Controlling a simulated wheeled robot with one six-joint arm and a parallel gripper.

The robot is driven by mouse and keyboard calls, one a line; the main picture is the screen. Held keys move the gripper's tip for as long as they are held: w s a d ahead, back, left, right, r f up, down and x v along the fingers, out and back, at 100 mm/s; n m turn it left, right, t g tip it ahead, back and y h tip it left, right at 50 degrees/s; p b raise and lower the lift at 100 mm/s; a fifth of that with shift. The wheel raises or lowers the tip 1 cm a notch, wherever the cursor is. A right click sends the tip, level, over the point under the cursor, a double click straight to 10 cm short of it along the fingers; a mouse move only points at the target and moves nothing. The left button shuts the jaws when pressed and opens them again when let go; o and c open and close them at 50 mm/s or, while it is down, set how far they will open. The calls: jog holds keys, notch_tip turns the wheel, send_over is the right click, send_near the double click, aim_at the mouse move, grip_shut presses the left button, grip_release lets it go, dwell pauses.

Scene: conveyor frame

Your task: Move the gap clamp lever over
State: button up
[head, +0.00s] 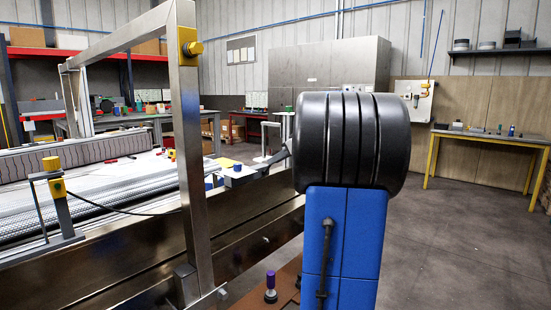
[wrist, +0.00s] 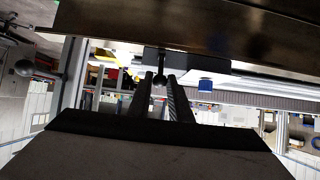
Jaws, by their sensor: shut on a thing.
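The gap clamp is a dark grey block (wrist: 195,63) with a blue knob (wrist: 205,85) in the wrist view, mounted along a metal rail. Its short dark lever (wrist: 161,62) sticks out from the block and ends in a rounded tip. My gripper (wrist: 160,78) has its two dark fingers closed on either side of that tip, shut on the lever. In the head view the grey clamp block (head: 240,176) sits on the conveyor's side rail, its dark lever (head: 275,160) reaching right. My gripper is hidden there behind my black and blue arm.
A tall metal frame post (head: 187,150) stands on the near conveyor rail (head: 130,258), left of my arm. A purple-topped knob (head: 270,281) is low in front. Open floor (head: 450,255) lies to the right, before a yellow-legged table (head: 490,137).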

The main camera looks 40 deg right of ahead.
jog(key=shift+s+f, duration=0.2)
jog(key=shift+s, duration=0.05)
jog(key=shift+f, duration=0.1)
jog(key=shift+s+d+f, duration=0.1)
jog(key=shift+s+f, duration=0.65)
jog(key=shift+f, duration=0.2)
jog(key=shift+s+f, duration=0.25)
jog(key=shift+f, duration=0.2)
jog(key=shift+s+f, duration=0.2)
jog(key=shift+f, duration=0.25)
